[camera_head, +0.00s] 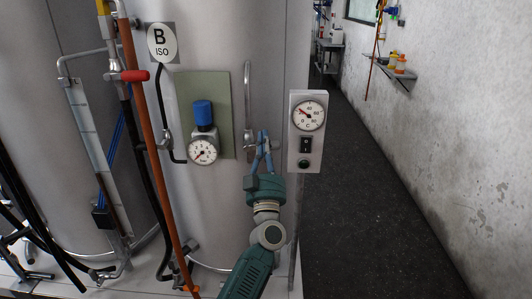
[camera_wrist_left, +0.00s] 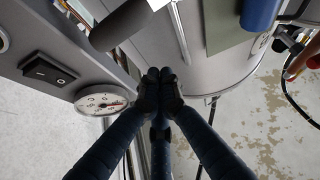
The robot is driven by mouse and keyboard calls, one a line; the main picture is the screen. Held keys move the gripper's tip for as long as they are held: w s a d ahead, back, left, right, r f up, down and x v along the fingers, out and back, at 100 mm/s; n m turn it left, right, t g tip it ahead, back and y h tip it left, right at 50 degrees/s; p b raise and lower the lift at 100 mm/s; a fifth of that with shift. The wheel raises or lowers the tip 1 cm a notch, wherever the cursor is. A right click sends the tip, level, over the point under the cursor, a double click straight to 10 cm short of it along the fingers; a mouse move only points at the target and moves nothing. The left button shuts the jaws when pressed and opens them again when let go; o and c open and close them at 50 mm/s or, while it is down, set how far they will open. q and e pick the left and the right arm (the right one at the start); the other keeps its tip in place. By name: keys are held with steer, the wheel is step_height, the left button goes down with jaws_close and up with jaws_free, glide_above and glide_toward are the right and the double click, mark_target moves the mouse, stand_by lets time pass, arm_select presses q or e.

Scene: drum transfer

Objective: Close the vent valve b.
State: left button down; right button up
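A valve with a red lever (camera_head: 133,76) sits on the pipework left of the tank marked B ISO (camera_head: 222,215). The lever points sideways, across the orange-brown pipe. No label shows whether this is vent valve b. A red lever (camera_wrist_left: 300,62) also shows at the right edge in the left wrist view, partly cut off. My left gripper (camera_head: 263,134) is in front of the tank, well to the right of the red lever, between the vertical metal bar and the grey switch box. Its fingertips (camera_wrist_left: 160,76) meet in the left wrist view, with nothing visible between them. My right gripper is not in view.
A gauge with a blue knob (camera_head: 203,112) is on the green panel (camera_head: 222,85). The grey switch box (camera_head: 309,165) with a dial stands close right of my left gripper. A vertical metal bar (camera_head: 247,90) is just left of it. The dark floor (camera_head: 380,200) at right is clear.

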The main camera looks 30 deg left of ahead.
arm_select(q)
steer(key=w+f, duration=0.1)
steer(key=w+a+f, duration=0.1)
steer(key=shift+w+f+b, duration=0.25)
steer(key=shift+f+b, duration=0.05)
steer(key=shift+f, duration=0.1)
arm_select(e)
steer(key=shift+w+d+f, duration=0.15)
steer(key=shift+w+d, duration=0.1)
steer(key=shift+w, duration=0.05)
arm_select(q)
steer(key=f+m+h, duration=0.1)
steer(key=f+m+t+h+p, duration=0.1)
steer(key=m, duration=0.1)
steer(key=shift+w+d, duration=0.1)
steer(key=shift+d, duration=0.05)
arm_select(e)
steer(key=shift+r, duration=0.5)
